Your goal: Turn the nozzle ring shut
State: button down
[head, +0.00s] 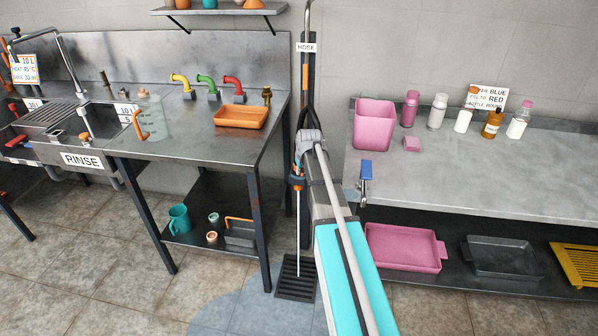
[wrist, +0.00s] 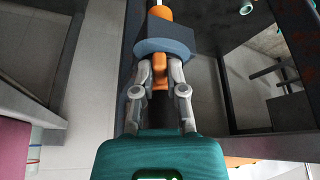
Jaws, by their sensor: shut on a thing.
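The hose nozzle (head: 298,182), blue-grey and orange, hangs upright on the dark post below the HOSE sign (head: 306,47). A thin pale line (head: 298,235), which looks like running water, drops from it to the floor drain (head: 296,278). In the wrist view the blue-grey nozzle ring (wrist: 166,47) is large, with an orange part (wrist: 160,13) beyond it. An orange tab (wrist: 158,70) sticks out from the ring towards me. My gripper (wrist: 159,80) is shut on this tab, one finger on each side. In the head view my arm hides most of the gripper.
A steel bench with an orange tray (head: 241,116) and coloured taps stands left of the post. The right counter holds a pink bin (head: 374,125), several bottles and a blue-handled tap (head: 366,171) at its edge. A bluish patch, perhaps wet, covers the floor around the drain.

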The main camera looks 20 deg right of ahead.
dwell(0.3)
jog(key=c, duration=0.7)
grip_release()
jog(key=shift+s, duration=0.15)
